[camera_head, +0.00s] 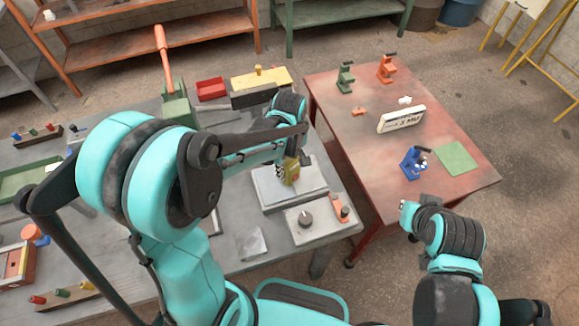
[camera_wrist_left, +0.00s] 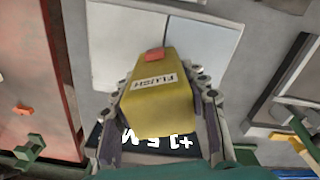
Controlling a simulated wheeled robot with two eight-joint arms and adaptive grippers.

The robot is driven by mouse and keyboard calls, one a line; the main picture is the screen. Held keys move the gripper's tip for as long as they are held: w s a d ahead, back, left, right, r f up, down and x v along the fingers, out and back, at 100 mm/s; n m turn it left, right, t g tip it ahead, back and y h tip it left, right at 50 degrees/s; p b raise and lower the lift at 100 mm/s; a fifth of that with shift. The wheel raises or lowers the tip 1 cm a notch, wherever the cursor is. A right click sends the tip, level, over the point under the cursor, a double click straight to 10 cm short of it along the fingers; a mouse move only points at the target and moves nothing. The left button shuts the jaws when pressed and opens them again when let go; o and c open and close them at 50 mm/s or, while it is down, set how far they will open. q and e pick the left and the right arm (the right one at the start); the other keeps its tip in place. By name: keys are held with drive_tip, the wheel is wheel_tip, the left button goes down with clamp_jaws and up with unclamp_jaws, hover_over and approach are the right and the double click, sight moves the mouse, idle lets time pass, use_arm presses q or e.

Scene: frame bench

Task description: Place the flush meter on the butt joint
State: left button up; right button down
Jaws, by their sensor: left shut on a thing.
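The flush meter (camera_wrist_left: 160,92) is a yellow block with a red button and a FLUSH label. My left gripper (camera_wrist_left: 162,85) is shut on it, with a finger on each side. In the head view the meter (camera_head: 292,172) shows small and upright over a pale plate. The butt joint (camera_wrist_left: 146,42) is the thin seam between two pale plates in the left wrist view. The meter covers the near part of the seam. I cannot tell whether the meter touches the plates. My right gripper (camera_head: 408,212) is by the red table's front edge, apart from these things; its fingers are unclear.
The pale plate assembly (camera_head: 270,193) lies on the grey bench. Beside it are a panel with a black knob (camera_head: 305,219) and an orange-handled part (camera_head: 340,208). The red table (camera_head: 345,95) holds a blue stand (camera_head: 411,162), a white sign (camera_head: 401,119) and a green mat (camera_head: 456,157).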

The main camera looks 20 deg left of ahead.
use_arm(q)
drive_tip(key=o, duration=1.2)
drive_tip(key=shift+f, duration=0.15)
drive_tip(key=shift+o, duration=0.2)
drive_tip(key=shift+r, duration=0.5)
wheel_tip(320, 180, up, 11)
drive_tip(key=p, duration=0.3)
drive_tip(key=shift+r, duration=0.2)
drive_tip(key=shift+s+a+r+m, duration=0.15)
drive_tip(key=shift+s+r+m, duration=0.1)
drive_tip(key=shift+m, duration=0.05)
drive_tip(key=s+a+r+m+t, duration=0.1)
drive_tip(key=s+a+m+t, duration=0.3)
drive_tip(key=s+m+t, duration=0.3)
drive_tip(key=shift+s+a+r+m, duration=0.2)
drive_tip(key=shift+s+r+m, duration=0.15)
drive_tip(key=shift+s+m, duration=1.3)
